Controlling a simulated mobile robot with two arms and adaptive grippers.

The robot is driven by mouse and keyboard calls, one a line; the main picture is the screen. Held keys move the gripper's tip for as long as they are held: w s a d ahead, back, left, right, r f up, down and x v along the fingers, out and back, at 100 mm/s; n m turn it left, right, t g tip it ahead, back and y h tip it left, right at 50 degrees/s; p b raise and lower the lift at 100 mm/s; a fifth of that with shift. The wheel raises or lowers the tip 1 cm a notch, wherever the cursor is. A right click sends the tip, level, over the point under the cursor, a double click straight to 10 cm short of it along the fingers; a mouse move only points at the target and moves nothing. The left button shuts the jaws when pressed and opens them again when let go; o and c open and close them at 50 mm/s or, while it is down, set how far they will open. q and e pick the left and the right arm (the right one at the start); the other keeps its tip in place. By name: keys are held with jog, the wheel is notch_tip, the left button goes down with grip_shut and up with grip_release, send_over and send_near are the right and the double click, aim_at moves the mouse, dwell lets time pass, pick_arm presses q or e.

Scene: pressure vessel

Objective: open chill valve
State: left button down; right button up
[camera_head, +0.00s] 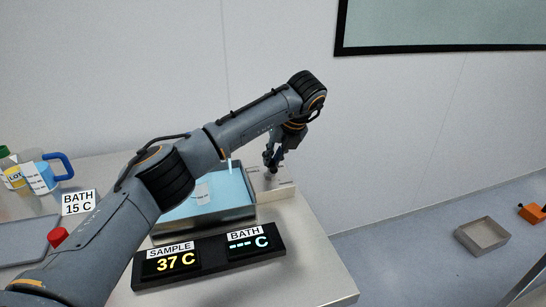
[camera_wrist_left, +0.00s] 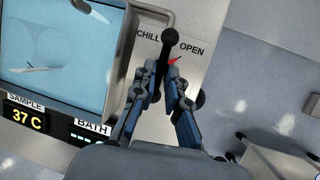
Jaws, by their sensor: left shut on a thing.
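The chill valve is a black lever with a round knob (camera_wrist_left: 168,37) on a pale block (camera_head: 276,189), at the right side of the bath. In the left wrist view the lever lies between the labels CHILL and OPEN, with a small red mark (camera_wrist_left: 174,60) beside it. My left gripper (camera_wrist_left: 165,80) is shut on the lever below the knob; it also shows in the head view (camera_head: 271,160) over the block. The fingers hide the lever's lower part. My right gripper is not in view.
The bath tray (camera_head: 215,218) holds light blue liquid. A black display (camera_head: 208,256) reads SAMPLE 37 C and BATH dashes. A BATH 15 C sign (camera_head: 78,202), red button (camera_head: 57,237) and blue-handled jug (camera_head: 43,177) are left. A grey open box (camera_head: 482,236) stands lower right.

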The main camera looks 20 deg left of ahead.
pick_arm(q)
jog(key=shift+r, duration=0.1)
jog(key=c, duration=1.4)
grip_release()
jog(key=shift+o, duration=0.2)
jog(key=v, duration=1.1)
jog(key=shift+d+r, duration=0.15)
jog(key=shift+r, duration=0.25)
